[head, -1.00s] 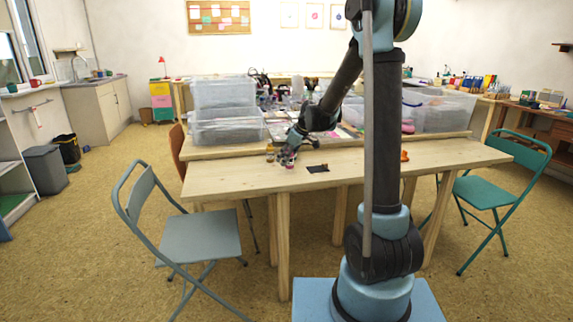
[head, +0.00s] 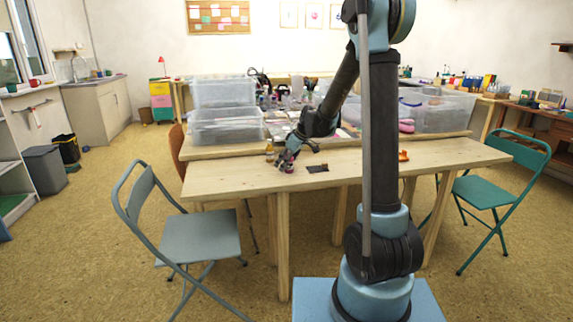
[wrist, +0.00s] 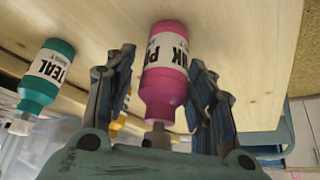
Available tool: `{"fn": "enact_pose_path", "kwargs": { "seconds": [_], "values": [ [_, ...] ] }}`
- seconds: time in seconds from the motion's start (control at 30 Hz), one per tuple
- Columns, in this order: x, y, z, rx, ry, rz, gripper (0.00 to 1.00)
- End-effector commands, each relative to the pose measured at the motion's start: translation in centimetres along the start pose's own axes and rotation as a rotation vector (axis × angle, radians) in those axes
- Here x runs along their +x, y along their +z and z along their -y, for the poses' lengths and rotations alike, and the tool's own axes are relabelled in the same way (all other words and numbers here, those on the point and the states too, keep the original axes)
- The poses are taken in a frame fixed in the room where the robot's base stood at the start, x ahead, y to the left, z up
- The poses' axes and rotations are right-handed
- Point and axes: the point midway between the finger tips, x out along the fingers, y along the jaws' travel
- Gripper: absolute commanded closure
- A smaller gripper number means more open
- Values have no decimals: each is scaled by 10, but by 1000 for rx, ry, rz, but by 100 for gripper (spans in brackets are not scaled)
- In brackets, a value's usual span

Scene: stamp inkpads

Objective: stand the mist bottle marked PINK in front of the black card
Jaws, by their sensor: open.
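The pink mist bottle (wrist: 165,80), with its label partly reading "PINK", stands between the two fingers of my gripper (wrist: 163,62) in the wrist view, which looks upside down. The fingers are open, one on each side of it, and its base is at the table top. In the head view my gripper (head: 287,162) is low over the table, left of the black card (head: 317,168), which lies flat on the wood. The pink bottle is mostly hidden there by the gripper. A teal mist bottle marked TEAL (wrist: 46,76) stands left of the fingers in the wrist view.
A small orange object (head: 403,156) lies farther right on the table (head: 235,180). Clear plastic bins (head: 226,127) stand behind. The wood in front of and right of the card is clear.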

Motion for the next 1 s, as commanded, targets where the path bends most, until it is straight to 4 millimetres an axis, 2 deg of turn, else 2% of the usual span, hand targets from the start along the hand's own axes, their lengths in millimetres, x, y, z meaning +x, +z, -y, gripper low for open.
{"fn": "enact_pose_path", "kwargs": {
  "seconds": [0.17,0.7,1.0],
  "values": [
    [-10,0,0,0,0,0,50],
    [-92,-1,0,1,0,1,50],
    [-119,-1,1,0,0,0,50]
  ]
}}
